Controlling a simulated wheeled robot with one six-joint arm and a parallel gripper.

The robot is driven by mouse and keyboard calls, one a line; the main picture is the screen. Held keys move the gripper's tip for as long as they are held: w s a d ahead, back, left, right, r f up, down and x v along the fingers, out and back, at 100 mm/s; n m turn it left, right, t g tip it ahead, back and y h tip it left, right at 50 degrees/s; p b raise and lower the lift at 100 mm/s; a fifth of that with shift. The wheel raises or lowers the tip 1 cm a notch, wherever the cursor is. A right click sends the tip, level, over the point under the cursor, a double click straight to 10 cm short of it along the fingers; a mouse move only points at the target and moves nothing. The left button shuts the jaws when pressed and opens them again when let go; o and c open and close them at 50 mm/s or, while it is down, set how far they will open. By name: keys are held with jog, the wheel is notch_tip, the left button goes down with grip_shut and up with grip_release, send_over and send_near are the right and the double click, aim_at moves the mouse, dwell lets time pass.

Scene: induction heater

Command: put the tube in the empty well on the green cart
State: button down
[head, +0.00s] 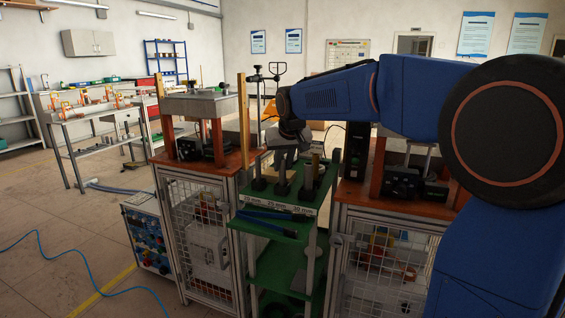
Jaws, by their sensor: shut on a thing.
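The green cart (331,203) stands between two workbenches, with a white size label (279,203) along its top front edge. Several upright dark and grey cylinders stand on its top in a row: one at left (259,172), one in the middle (282,178) and one at right (308,177). A brass-coloured upright piece (316,163) shows behind the right one. My gripper (283,152) is above the middle of the cart top, pointing down, and is shut on a tube. The tube is mostly hidden or too small to tell from the cylinders. I cannot tell which well is empty.
Wooden-topped benches with mesh-fronted cabinets stand close on the left (200,165) and right (380,212) of the cart. Blue-handled tools (270,216) lie at its front. A blue control box (147,233) stands at left. The floor at far left is open, with a blue hose (75,257).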

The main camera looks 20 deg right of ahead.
jog(key=shift+f, duration=0.2)
jog(key=c, duration=1.5)
grip_release()
jog(key=v, duration=1.7)
jog(key=shift+s+a+r, duration=0.1)
jog(key=shift+s+r, duration=0.05)
jog(key=shift+g, duration=0.7)
jog(key=s+d+f, duration=0.2)
jog(key=s+f, duration=0.7)
jog(key=s, duration=0.2)
jog(key=s+d+f, duration=0.2)
jog(key=s+f, duration=0.8)
jog(key=s, duration=0.1)
jog(key=s+d+f, duration=0.3)
jog(key=s+f, duration=0.7)
jog(key=s, duration=0.2)
jog(key=shift+f, duration=0.15)
